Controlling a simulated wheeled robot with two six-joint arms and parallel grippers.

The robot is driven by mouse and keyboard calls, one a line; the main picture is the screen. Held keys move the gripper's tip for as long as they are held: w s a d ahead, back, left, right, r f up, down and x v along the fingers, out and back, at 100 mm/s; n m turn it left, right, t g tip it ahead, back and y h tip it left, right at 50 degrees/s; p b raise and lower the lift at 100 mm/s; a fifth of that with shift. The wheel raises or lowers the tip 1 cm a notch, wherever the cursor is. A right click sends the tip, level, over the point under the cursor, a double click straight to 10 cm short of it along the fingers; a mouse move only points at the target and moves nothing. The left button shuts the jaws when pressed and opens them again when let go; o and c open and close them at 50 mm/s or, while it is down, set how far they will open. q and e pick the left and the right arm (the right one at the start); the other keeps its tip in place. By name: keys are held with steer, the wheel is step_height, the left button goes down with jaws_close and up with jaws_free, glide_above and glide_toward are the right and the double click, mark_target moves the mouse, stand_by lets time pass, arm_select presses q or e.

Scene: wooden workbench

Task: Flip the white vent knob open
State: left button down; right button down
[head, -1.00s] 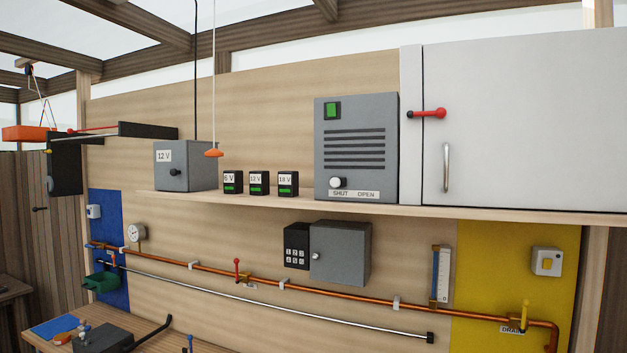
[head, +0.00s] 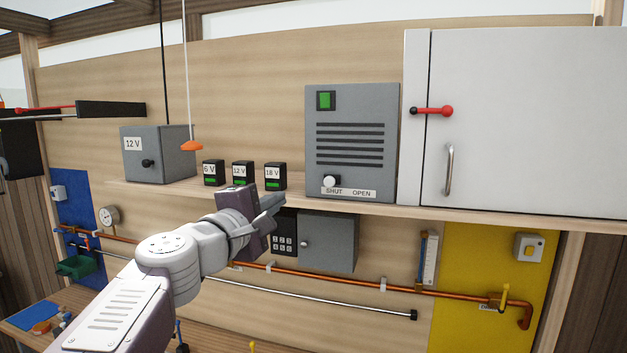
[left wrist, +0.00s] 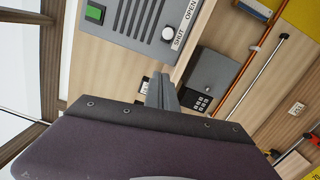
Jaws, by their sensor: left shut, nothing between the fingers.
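The white vent knob (head: 330,181) sits low on the front of the grey slatted vent box (head: 351,115), at the SHUT end of its SHUT/OPEN label (head: 349,192). In the left wrist view the white knob (left wrist: 168,33) is at the upper middle, beside the word SHUT. My left gripper (head: 276,202) is shut and empty, below and left of the knob and apart from it, in front of the shelf edge. In the left wrist view its closed fingers (left wrist: 161,92) point up toward the vent box. My right gripper is not in view.
Several small voltage blocks (head: 243,174) and a grey 12 V box (head: 158,153) stand on the shelf (head: 450,214) left of the vent box. A white cabinet (head: 530,120) with a red-ended latch (head: 432,111) is at the right. A grey keypad box (head: 328,240) hangs below the shelf.

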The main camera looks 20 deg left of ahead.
mark_target(331, 181)
arm_select(q)
steer(key=w+d+p, duration=0.1)
steer(key=w, duration=0.2)
steer(key=w+d+p, duration=0.1)
steer(key=w+d, duration=0.1)
steer(key=w, duration=0.2)
steer(key=w+d+p, duration=0.1)
steer(key=w, duration=0.2)
steer(key=shift+w+d+r, duration=0.35)
steer(key=shift+d, duration=0.05)
steer(key=shift+w, duration=0.1)
